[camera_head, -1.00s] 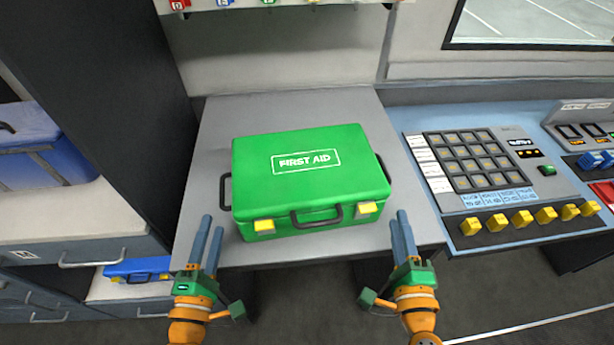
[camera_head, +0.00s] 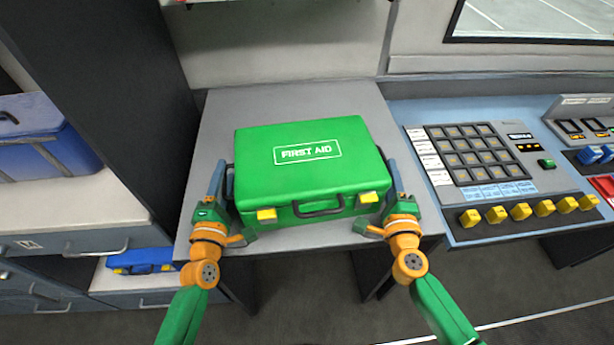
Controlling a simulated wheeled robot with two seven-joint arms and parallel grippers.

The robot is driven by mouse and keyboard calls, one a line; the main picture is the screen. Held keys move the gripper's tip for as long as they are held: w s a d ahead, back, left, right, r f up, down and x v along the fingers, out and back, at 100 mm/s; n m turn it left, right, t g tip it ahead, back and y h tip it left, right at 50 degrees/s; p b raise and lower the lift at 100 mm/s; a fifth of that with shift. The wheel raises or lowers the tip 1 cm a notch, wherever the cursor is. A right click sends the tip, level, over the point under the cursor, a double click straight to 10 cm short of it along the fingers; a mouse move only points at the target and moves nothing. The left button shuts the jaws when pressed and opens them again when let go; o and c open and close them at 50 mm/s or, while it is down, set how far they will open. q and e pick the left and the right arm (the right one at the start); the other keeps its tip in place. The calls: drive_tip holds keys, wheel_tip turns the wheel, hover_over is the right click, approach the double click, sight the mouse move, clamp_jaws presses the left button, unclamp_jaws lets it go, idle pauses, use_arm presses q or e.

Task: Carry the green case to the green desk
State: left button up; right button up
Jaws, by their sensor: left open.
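The green case (camera_head: 300,178), marked FIRST AID, lies flat on a grey desk (camera_head: 290,102). Its front handle and two yellow latches face me. My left gripper (camera_head: 219,184) is at the case's left side, its fingers open by the left side handle, which is mostly hidden. My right gripper (camera_head: 391,180) is at the right side by the right handle; its fingers are partly hidden and its opening cannot be made out. No green desk is in view.
A console with buttons and yellow switches (camera_head: 520,211) stands right of the grey desk. A dark cabinet side (camera_head: 130,80) rises close on the left. Blue cases (camera_head: 45,140) sit in shelves at far left. Open floor shows in front.

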use_arm(q)
drive_tip(key=shift+w, duration=0.15)
use_arm(e)
drive_tip(key=shift+w, duration=0.15)
use_arm(q)
drive_tip(key=c, duration=0.5)
use_arm(e)
clamp_jaws()
use_arm(q)
clamp_jaws()
drive_tip(key=shift+r, duration=0.15)
use_arm(e)
drive_tip(key=shift+r, duration=0.15)
